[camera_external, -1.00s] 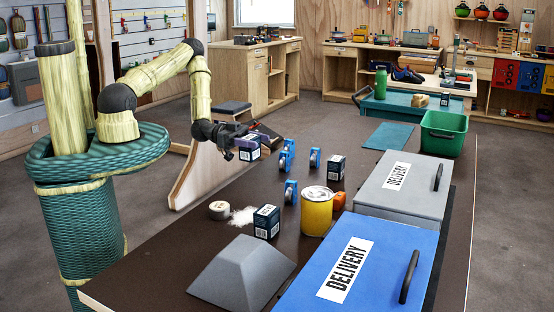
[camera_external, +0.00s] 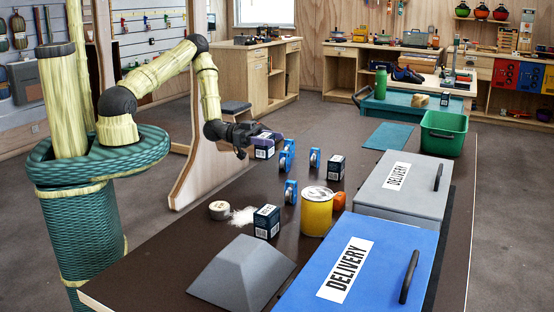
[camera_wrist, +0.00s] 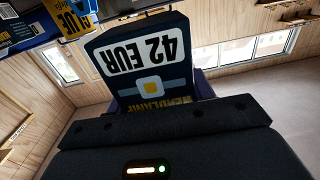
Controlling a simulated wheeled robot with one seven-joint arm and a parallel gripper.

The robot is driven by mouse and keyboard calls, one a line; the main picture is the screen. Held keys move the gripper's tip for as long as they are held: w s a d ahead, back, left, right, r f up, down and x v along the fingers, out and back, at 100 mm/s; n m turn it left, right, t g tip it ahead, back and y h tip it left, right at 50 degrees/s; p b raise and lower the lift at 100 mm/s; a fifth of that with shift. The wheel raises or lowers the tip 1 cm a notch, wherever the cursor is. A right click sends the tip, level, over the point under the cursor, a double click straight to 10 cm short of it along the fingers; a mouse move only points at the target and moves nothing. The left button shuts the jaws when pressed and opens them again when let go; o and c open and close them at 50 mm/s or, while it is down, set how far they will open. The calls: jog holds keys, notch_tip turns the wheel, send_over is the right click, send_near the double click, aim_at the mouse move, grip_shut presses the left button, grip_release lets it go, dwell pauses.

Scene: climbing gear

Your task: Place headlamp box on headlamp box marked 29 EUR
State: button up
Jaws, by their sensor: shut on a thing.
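My gripper (camera_external: 268,138) is shut on a dark navy headlamp box (camera_external: 264,149) and holds it above the far left part of the brown table. In the wrist view the held box (camera_wrist: 145,62) appears upside down, with a white "42 EUR" label, a headlamp picture and "HEADLAMP" lettering. Two similar dark boxes stand on the table: one (camera_external: 266,222) at the near left beside white powder, the other (camera_external: 336,167) farther back. Their prices are too small to read in the external view, so I cannot tell which is marked 29 EUR.
Blue round-bodied items (camera_external: 291,192) (camera_external: 315,157) stand near the boxes. A yellow can (camera_external: 317,212), orange block (camera_external: 339,201), tape roll (camera_external: 219,210) and grey wedge (camera_external: 241,274) lie around. Grey (camera_external: 405,181) and blue (camera_external: 385,262) delivery boxes line the right; a green bin (camera_external: 443,133) stands behind.

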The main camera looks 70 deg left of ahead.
jog(key=w+a+t+y, duration=0.1)
jog(key=w+a, duration=0.1)
jog(key=w, duration=0.5)
notch_tip(320, 180, up, 9)
jog(key=g+h+b, duration=0.2)
send_over(342, 159)
jog(key=shift+f+m, duration=0.15)
jog(key=shift+m, duration=0.15)
jog(key=shift+f, duration=0.1)
notch_tip(342, 159, down, 6)
jog(key=p, duration=0.1)
jog(key=shift+f, duration=0.1)
jog(key=shift+f+p, duration=0.45)
jog(key=shift+f, duration=1.35)
